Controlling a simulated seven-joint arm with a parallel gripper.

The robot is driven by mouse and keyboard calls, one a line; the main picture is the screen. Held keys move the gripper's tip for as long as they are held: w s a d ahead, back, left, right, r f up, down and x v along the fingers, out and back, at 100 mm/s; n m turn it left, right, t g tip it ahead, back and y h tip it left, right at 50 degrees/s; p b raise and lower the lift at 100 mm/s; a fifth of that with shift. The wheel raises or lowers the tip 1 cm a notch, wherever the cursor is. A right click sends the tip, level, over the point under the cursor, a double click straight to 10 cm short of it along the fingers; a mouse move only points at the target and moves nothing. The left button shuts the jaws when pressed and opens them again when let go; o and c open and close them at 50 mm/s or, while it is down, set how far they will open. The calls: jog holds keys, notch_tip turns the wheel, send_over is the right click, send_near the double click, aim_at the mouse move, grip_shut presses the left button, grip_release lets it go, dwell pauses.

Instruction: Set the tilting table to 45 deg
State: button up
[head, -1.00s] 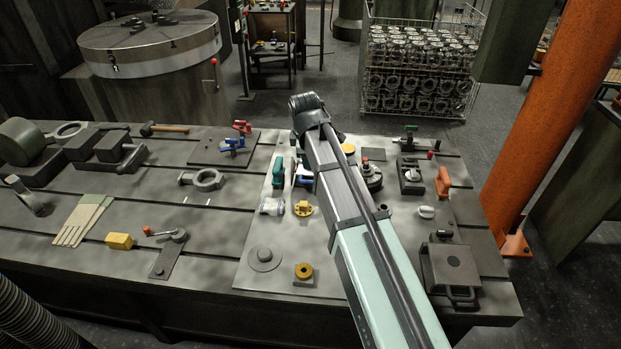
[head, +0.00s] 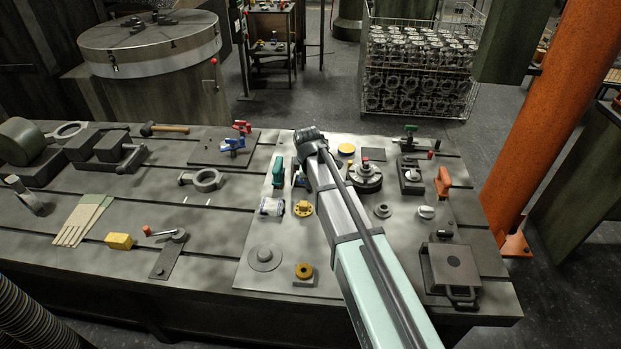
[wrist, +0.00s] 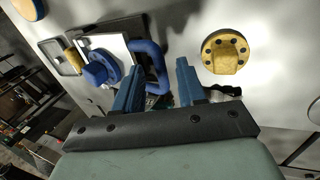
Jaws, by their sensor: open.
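My gripper (wrist: 160,68) is open, its two dark blue fingers spread in the wrist view. A blue loop handle (wrist: 155,68) shows between and just beyond the fingertips; I cannot tell if they touch it. Beside it is a blue round knob (wrist: 101,69) in front of a pale plate with a dark border. In the head view my arm hides the gripper and most of this blue fixture. No part is clearly recognisable as the tilting table, and no angle can be read. A dark box with a raised plate (head: 453,265) stands at the bench's right front.
A yellow flange (wrist: 225,52) lies right of the fingers; it also shows in the head view (head: 303,209). A teal-handled part (head: 278,172) stands left of my arm. A round fixture with a red knob (head: 366,176) and an orange part (head: 443,182) stand to the right.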

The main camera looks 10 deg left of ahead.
jog(key=shift+f, duration=0.15)
jog(key=shift+c, duration=0.4)
grip_shut()
